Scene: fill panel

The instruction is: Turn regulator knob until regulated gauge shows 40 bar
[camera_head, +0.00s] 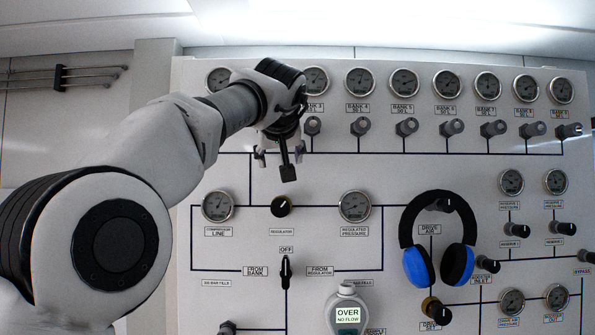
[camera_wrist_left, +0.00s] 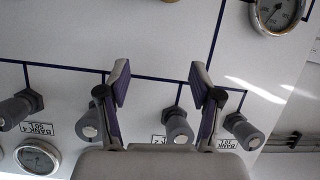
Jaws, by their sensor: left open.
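A bank valve knob (camera_wrist_left: 177,126) shows between the fingers, nearer the palm. My right gripper is out of view.
The compressor line gauge (camera_head: 217,206) is left of the regulator. A row of bank valves (camera_head: 406,127) lies under the top gauges. Blue headphones (camera_head: 438,240) hang at right. A black selector (camera_head: 286,271) is below the regulator.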

